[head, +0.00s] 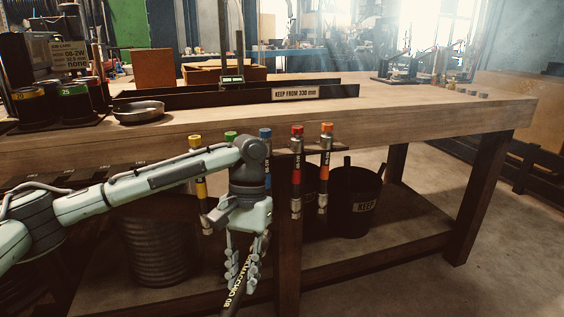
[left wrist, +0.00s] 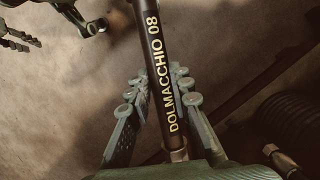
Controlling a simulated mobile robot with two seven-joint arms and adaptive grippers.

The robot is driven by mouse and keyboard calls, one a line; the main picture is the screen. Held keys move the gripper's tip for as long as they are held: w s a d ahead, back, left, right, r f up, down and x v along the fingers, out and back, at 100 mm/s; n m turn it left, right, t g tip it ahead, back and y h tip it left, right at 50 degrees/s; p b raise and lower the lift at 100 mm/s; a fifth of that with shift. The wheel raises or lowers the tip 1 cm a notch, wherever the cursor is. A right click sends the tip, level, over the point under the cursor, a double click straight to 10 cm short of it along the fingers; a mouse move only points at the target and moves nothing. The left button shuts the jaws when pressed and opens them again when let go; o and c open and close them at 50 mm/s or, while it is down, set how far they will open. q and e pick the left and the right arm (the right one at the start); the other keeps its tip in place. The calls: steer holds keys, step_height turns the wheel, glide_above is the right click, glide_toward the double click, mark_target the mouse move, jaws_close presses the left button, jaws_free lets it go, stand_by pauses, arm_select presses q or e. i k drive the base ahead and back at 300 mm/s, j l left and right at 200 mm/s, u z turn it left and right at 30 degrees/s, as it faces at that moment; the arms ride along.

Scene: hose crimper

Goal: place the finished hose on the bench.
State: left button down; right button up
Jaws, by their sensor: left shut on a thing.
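My left gripper (head: 245,252) points down in front of the bench (head: 400,107), below the level of its top. It is shut on a dark hose (head: 234,294) with yellow lettering. In the left wrist view the hose (left wrist: 158,62) reads "DOLMACCHIO 08" and runs between the two fingers (left wrist: 155,95). A metal fitting (left wrist: 177,155) shows on the hose near the palm. The hose's other end is out of view.
Hoses with coloured caps (head: 297,172) hang at the front edge.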

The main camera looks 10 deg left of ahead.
mark_target(307, 106)
steer(key=i+l+u, duration=0.1)
steer(key=l, duration=0.25)
steer(key=i+l, duration=0.3)
steer(key=i+l+u, duration=0.15)
steer(key=l, duration=0.25)
steer(key=i+l, duration=0.2)
steer(key=l, duration=0.15)
steer(key=i+l+u, duration=0.15)
steer(key=l, duration=0.2)
steer(key=i+l, duration=0.15)
steer(key=l, duration=0.25)
steer(key=i+l+u, duration=0.15)
steer(key=l, duration=0.25)
